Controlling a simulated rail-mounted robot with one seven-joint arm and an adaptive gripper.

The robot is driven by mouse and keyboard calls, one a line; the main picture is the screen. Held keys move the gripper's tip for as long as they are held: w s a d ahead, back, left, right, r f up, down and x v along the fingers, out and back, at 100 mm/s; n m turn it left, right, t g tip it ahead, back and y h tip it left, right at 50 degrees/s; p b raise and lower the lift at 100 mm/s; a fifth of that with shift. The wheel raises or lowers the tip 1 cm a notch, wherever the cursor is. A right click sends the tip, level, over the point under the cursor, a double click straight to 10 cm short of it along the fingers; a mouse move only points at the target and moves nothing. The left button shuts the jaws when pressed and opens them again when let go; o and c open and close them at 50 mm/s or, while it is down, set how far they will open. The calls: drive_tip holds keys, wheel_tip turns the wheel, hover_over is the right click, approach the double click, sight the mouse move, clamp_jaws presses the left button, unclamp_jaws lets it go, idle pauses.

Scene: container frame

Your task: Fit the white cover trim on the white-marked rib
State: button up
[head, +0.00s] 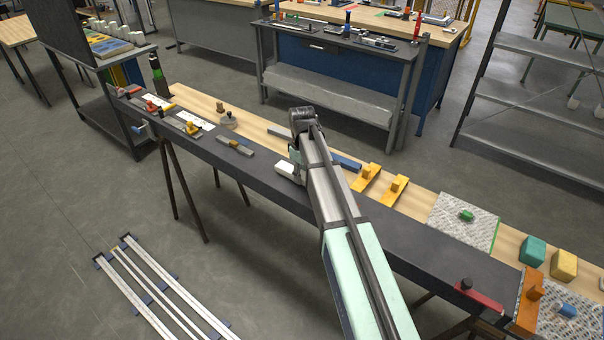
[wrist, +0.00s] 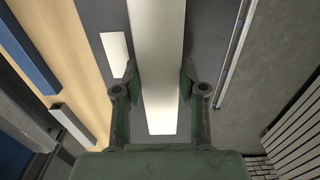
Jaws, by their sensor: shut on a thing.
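My gripper (wrist: 160,80) is shut on a long white piece (wrist: 158,40), which looks like the cover trim. The piece runs between the two fingers from the top of the wrist view, with a brighter part at its lower end. A separate white patch (wrist: 115,55) lies on the dark grey surface just left of the held piece; I cannot tell whether it is a rib's mark. In the head view my arm hides most of the gripper, and a small white part (head: 285,168) shows beside it, over the dark bench front. Whether the trim touches the surface below is unclear.
On the wooden bench strip (head: 430,199), a blue bar (head: 346,162) and orange blocks (head: 367,177) lie close right of my gripper. A grey bar (head: 234,146) lies to its left. White rails (head: 160,290) lie on the floor, front left.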

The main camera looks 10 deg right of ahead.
drive_tip(key=shift+f, duration=0.15)
drive_tip(key=shift+f, duration=0.35)
drive_tip(key=o, duration=1.2)
drive_tip(key=shift+o, duration=0.2)
wheel_tip(320, 180, up, 12)
drive_tip(key=shift+f, duration=0.1)
idle(0.3)
